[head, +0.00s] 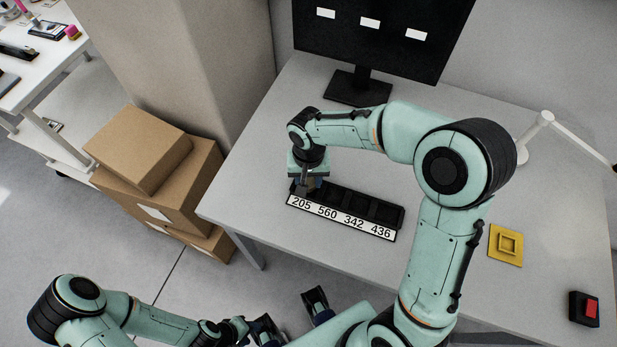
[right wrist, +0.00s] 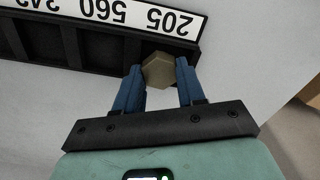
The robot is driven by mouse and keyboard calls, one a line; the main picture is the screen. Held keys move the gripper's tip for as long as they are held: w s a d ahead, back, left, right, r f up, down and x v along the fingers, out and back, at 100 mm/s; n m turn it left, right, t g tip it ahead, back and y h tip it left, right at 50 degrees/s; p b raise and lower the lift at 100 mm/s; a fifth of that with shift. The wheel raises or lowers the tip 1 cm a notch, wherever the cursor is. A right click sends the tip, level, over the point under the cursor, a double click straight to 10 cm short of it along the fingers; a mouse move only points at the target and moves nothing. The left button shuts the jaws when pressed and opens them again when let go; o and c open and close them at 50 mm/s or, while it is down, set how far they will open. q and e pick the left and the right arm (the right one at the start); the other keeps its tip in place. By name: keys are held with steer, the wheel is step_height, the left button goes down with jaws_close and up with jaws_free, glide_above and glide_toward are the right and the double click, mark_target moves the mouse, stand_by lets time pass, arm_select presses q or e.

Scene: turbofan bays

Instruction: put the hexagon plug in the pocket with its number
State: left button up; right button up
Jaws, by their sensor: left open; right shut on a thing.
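The hexagon plug (right wrist: 158,70) is a tan six-sided piece between the blue fingers of my right gripper (right wrist: 158,82). My right gripper (head: 309,187) is shut on it at the left end of the black pocket rack (head: 397,222). The rack's white strip reads 205, 560, 342, 436. The plug is over or at the pocket by 205 (right wrist: 172,22); how deep it sits I cannot tell. The other pockets look empty. I see no number on the plug. My left gripper (head: 292,318) is open and empty, low in the head view, away from the rack.
The rack lies on a grey table (head: 285,110). A monitor (head: 385,35) with three white labels stands behind. A yellow square piece (head: 506,246), a red button box (head: 585,309) and a white lamp arm (head: 535,130) are on the right. Cardboard boxes (head: 140,150) stand left of the table.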

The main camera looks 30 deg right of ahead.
mark_target(309, 182)
steer(key=o, duration=0.7)
steer(key=shift+f, duration=0.2)
steer(key=o, duration=0.5)
steer(key=shift+r, duration=0.1)
steer(key=shift+r, duration=0.5)
step_height(309, 182, up, 11)
steer(key=shift+r+p, duration=0.2)
steer(key=shift+p, duration=0.55)
steer(key=shift+f, duration=0.1)
